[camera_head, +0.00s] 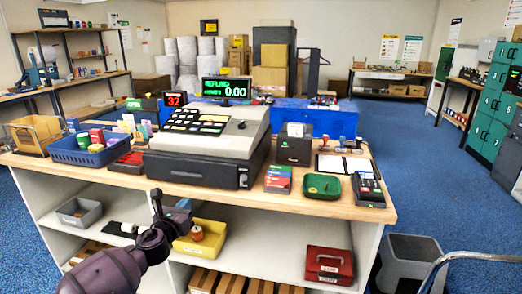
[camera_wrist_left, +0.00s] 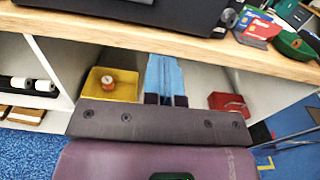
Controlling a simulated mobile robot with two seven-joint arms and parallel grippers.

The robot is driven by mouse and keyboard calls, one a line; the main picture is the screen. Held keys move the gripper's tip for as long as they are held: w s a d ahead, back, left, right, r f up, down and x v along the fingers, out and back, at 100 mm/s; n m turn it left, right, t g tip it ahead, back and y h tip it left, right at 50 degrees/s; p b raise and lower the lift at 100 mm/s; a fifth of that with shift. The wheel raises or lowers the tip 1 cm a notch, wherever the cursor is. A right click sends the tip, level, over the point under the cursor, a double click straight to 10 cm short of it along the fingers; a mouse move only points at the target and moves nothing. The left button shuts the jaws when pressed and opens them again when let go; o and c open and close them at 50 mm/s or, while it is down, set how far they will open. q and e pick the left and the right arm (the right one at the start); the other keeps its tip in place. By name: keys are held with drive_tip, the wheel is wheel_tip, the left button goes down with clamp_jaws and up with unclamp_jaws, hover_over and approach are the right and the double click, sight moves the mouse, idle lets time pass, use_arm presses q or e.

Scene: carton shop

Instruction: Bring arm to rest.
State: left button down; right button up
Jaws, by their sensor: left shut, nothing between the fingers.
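My left arm comes in from the lower left in the head view, in front of the counter's open shelves. My left gripper (camera_head: 157,200) points up near the counter's front edge. In the left wrist view the left gripper (camera_wrist_left: 166,98) has its fingers together with nothing between them. The counter (camera_head: 330,207) stands ahead of it, with the top edge just above the gripper in the wrist view. My right arm and gripper are not in view.
A cash register (camera_head: 205,140) stands on the counter. Below, a yellow bin (camera_head: 205,240) is close to my left arm, and a red cash box (camera_head: 329,265) sits further right. Blue floor (camera_head: 440,180) lies open beyond.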

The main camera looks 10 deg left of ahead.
use_arm(q)
drive_tip(key=s+d+f+n+g+h, duration=0.1)
drive_tip(key=s+d+f+n, duration=0.3)
drive_tip(key=n, duration=0.7)
drive_tip(key=s+d+n+g, duration=0.1)
drive_tip(key=s+d+n, duration=0.1)
drive_tip(key=s+n, duration=0.65)
drive_tip(key=s+f+n+g+y, duration=0.1)
drive_tip(key=s+f+n, duration=0.4)
drive_tip(key=s, duration=0.4)
drive_tip(key=s+a+f+n+g+y, duration=0.1)
drive_tip(key=s+f+n+g, duration=0.1)
drive_tip(key=s+f+n, duration=0.3)
drive_tip(key=s+a+f+n+g, duration=0.1)
drive_tip(key=s+f+n, duration=0.5)
drive_tip(key=s, duration=0.8)
drive_tip(key=shift+f+g+y, duration=0.4)
drive_tip(key=shift+f, duration=0.5)
